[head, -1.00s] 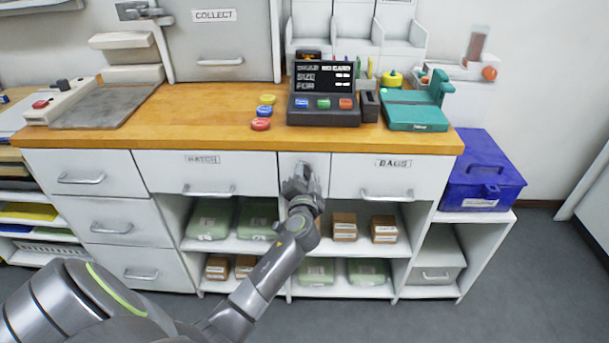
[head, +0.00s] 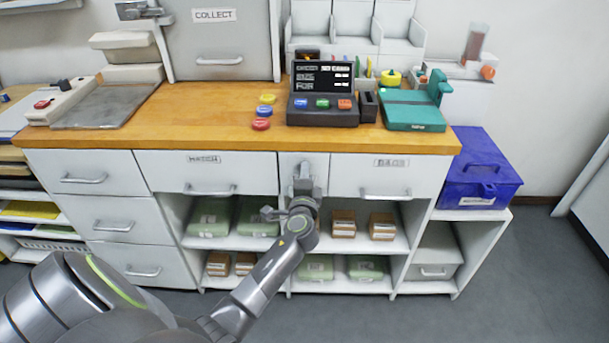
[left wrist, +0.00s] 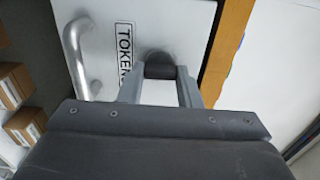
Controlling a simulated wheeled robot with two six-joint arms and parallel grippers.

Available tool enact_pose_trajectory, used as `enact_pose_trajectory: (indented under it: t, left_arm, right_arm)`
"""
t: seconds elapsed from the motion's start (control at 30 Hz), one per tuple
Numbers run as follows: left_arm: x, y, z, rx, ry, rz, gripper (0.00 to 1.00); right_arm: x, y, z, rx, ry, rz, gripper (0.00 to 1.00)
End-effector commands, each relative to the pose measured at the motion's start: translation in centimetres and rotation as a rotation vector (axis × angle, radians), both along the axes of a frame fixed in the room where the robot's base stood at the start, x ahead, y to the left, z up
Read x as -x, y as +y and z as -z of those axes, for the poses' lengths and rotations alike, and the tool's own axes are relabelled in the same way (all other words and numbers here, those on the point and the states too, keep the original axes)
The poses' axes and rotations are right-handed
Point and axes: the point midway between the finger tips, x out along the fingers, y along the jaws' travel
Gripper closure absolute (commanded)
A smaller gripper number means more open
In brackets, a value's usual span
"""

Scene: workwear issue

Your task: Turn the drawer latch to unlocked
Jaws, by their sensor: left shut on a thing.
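The drawer latch is a small dark round knob (left wrist: 157,58) on a white drawer front (left wrist: 195,25) in the left wrist view. A label reading "TOKEN…" is beside it, partly hidden. My left gripper (left wrist: 158,88) is shut on the knob, one finger on each side. In the head view my left gripper (head: 303,188) is at the narrow front (head: 289,165) between the two wide drawers, and it hides the latch there. The latch's lock marking cannot be read. My right gripper is not in view.
A curved drawer handle (left wrist: 78,55) is close to the gripper in the left wrist view. Wide drawers with handles flank the narrow front, one labelled "BAGS" (head: 430,178). Open shelves (head: 340,245) with boxes and green packs are below. The wooden counter (head: 200,115) is above.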

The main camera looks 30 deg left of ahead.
Motion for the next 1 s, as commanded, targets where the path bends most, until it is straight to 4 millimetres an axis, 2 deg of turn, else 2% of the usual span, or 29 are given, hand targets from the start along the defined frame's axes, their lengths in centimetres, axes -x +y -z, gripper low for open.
enact_pose_trajectory:
  t: [0.53,0.57,0.7,1.0]
  left_arm:
    - [-0.05,-0.06,-0.05,-0.022,0.011,0.002,0.92]
    - [-0.04,-0.05,-0.05,-0.022,0.011,0.002,0.65]
    - [-0.04,-0.05,-0.03,-0.020,0.011,0.001,0.47]
    - [-0.01,0.00,0.02,-0.019,0.011,0.001,0.47]
  right_arm:
    - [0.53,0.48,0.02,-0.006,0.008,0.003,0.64]
    - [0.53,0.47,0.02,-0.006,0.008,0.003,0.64]
    - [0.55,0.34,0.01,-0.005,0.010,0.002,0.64]
    - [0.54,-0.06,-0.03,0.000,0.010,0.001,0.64]
